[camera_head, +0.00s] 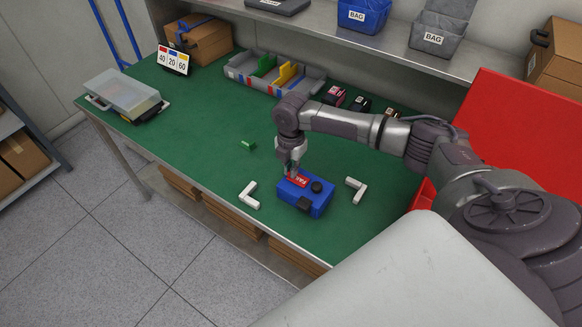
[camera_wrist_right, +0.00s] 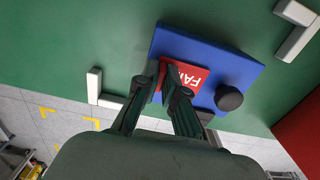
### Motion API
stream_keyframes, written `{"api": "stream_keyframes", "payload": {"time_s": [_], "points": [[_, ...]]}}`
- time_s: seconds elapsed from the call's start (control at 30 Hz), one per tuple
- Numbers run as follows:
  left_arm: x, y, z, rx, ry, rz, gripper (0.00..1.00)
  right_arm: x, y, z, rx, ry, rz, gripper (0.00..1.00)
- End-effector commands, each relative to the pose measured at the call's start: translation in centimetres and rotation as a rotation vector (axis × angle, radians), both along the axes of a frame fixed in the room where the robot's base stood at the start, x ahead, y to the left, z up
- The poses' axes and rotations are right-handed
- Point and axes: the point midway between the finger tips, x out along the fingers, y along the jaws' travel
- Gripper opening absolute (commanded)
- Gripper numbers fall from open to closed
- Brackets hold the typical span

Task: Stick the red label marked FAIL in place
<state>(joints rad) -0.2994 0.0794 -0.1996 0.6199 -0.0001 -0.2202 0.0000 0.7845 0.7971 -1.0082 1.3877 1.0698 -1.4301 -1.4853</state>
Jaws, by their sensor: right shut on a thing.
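The red label (camera_head: 301,181) with white lettering, FAI readable in the wrist view (camera_wrist_right: 195,80), is at the top face of a blue box (camera_head: 315,206). My right gripper (camera_head: 292,174) is above the box's far-left part, shut on the label's edge. In the wrist view the fingers (camera_wrist_right: 165,82) straddle that edge and hide part of it. The label looks flat over the box top; I cannot tell whether it touches all over. The blue box (camera_wrist_right: 232,62) has a black round knob (camera_wrist_right: 228,97) on it. My left gripper is out of view.
White L-shaped brackets stand left (camera_head: 249,195) and right (camera_head: 356,190) of the box on the green table (camera_head: 205,150). A small green part (camera_head: 248,145) lies behind. A divided grey bin (camera_head: 238,72) and dark rolls (camera_head: 334,97) are farther back.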

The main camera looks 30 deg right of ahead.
Motion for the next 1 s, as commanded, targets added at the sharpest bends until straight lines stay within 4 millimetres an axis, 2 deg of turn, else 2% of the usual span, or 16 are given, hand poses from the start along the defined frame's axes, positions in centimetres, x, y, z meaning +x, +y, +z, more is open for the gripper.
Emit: {"api": "stream_keyframes", "payload": {"time_s": [0.1, 0.13, 0.3, 0.67, 0.77, 1.0], "points": [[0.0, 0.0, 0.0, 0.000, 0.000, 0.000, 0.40, 0.0, 0.0, 0.0, 0.000, 0.000, 0.000, 0.00], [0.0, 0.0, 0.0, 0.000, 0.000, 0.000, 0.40, 0.0, 0.0, 0.0, 0.000, 0.000, 0.000, 0.10], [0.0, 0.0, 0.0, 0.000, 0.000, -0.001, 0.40, 0.0, 0.0, 0.0, 0.000, 0.000, 0.000, 0.37], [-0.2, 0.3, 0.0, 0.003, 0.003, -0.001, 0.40, 0.1, 0.0, 0.5, 0.001, -0.002, 0.000, 0.37], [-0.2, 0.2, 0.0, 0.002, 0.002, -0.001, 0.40, 0.1, 0.0, 1.7, 0.001, -0.002, 0.000, 0.37], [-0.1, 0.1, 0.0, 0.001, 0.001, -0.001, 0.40, 0.1, 0.0, 6.7, 0.001, -0.004, 0.001, 0.37]]}}
